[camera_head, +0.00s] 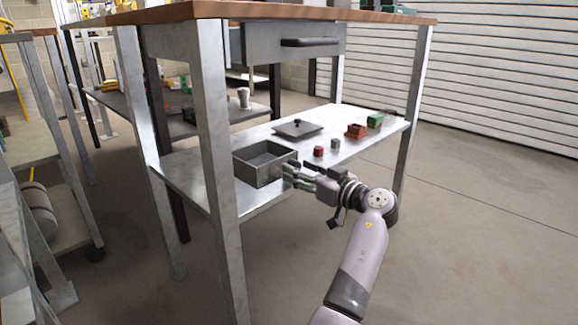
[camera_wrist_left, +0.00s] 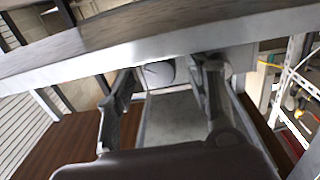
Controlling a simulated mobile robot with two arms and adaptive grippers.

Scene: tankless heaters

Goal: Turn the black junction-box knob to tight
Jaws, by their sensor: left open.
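An open grey box (camera_head: 240,170) sits at the near left of the workbench's lower shelf. A flat grey lid (camera_head: 286,132) lies behind it on the shelf, with a small black knob (camera_head: 297,122) upright on top. I cannot tell from its look whether the knob is loose or tight. My left gripper (camera_head: 290,174) is at the right side of the box, apart from the lid and its knob. The left wrist view shows my left gripper (camera_wrist_left: 163,90) with fingers spread and a pale round shape (camera_wrist_left: 158,74) beyond them. My right gripper is not in view.
Small red (camera_head: 319,152) and grey (camera_head: 335,144) pieces, a red block (camera_head: 356,131) and a green block (camera_head: 375,120) stand on the lower shelf (camera_head: 262,196). Metal legs (camera_head: 217,150) and the drawer (camera_head: 290,42) under the top bound the space. The floor at right is clear.

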